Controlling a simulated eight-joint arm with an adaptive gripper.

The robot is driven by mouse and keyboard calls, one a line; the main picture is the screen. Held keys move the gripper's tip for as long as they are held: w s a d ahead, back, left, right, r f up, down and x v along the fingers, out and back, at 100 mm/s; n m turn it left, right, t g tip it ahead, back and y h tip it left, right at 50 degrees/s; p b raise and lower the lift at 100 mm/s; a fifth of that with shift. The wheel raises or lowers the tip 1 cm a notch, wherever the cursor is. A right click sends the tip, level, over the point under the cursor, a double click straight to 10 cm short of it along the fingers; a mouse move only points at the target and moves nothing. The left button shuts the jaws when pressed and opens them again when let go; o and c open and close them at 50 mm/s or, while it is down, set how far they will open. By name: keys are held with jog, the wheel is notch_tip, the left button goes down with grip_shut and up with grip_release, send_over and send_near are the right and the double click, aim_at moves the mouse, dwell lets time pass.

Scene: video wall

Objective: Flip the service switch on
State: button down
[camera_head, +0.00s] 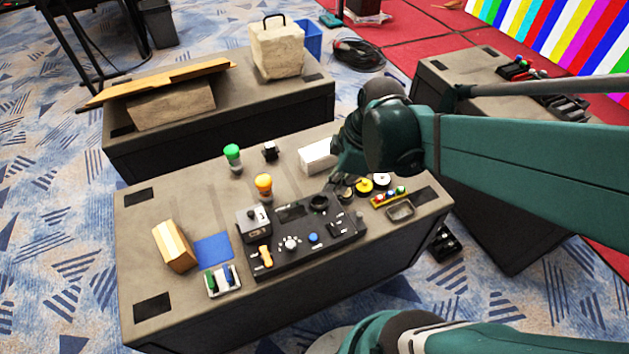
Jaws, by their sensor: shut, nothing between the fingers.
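A black control panel (300,252) lies on the near grey case. My gripper (332,186) is shut and empty, just behind the panel's far right part. Its fingertips are small, dark and partly hidden.
A wooden block (175,246) and blue square (213,248) lie left.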

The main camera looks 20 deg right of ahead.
jog(key=shift+s+d+f+n+g+y+p, duration=0.15)
jog(key=shift+d+f+n+g+y+p, duration=0.2)
jog(key=shift+n, duration=0.6)
jog(key=shift+s+d+f+n+g+y+p, duration=0.1)
jog(key=shift+s+d+f+n+g+y, duration=0.15)
jog(key=shift+f+n, duration=0.5)
jog(key=shift+s+d+f+n+g+y+p, duration=0.15)
jog(key=shift+d+f+n+g+y, duration=0.2)
jog(key=shift+n, duration=0.75)
jog(key=shift+r, duration=0.1)
jog(key=b, duration=0.3)
send_over(330, 226)
notch_tip(330, 226, down, 10)
jog(key=shift+a, duration=0.1)
jog(key=shift+w+f+b, duration=0.15)
jog(key=shift+f+b, duration=0.3)
jog(key=shift+f, duration=0.4)
jog(key=shift+w+f+b, duration=0.1)
jog(key=shift+f+b, duration=0.35)
jog(key=shift+f, duration=0.4)
jog(key=shift+f, duration=0.1)
